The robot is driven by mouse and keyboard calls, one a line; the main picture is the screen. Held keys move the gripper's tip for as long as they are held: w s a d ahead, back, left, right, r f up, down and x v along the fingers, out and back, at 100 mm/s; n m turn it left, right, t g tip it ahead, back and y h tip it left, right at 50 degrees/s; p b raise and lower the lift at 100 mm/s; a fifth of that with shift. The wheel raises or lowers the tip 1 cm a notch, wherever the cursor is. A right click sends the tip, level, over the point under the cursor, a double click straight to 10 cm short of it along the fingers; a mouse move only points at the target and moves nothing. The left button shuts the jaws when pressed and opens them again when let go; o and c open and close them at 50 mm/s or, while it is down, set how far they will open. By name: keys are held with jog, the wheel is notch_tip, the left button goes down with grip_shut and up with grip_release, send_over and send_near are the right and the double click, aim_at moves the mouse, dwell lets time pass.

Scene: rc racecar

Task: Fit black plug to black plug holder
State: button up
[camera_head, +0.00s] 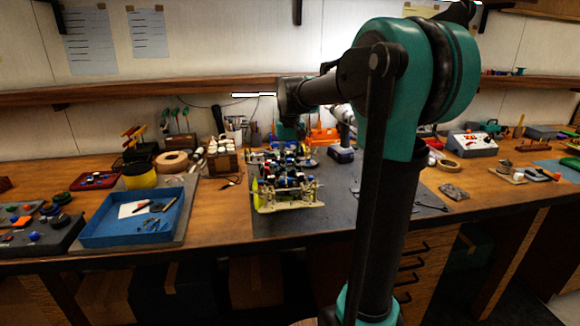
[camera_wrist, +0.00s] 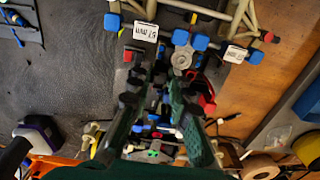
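The RC racecar (camera_head: 288,185) stands on a dark mat in the middle of the workbench, with a cream frame and blue, red and black parts. It also shows in the wrist view (camera_wrist: 182,60), with white labels on its frame. My gripper (camera_wrist: 157,92) points down over the car with its two green-and-black fingers apart. Car parts show between and below the fingers; I see nothing clearly held. In the head view my arm reaches to the back of the car. I cannot single out the black plug or its holder among the small dark parts; the fingers hide some of them.
A blue tray (camera_head: 131,217) with small parts lies left of the mat (camera_head: 330,208). A yellow container (camera_head: 140,176) and tape rolls (camera_head: 171,163) stand behind it. An orange object (camera_head: 323,135) is at the back. Bare mat lies right of the car.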

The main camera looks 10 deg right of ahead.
aim_at(290, 171)
jog(key=shift+o, duration=1.4)
notch_tip(290, 171, up, 12)
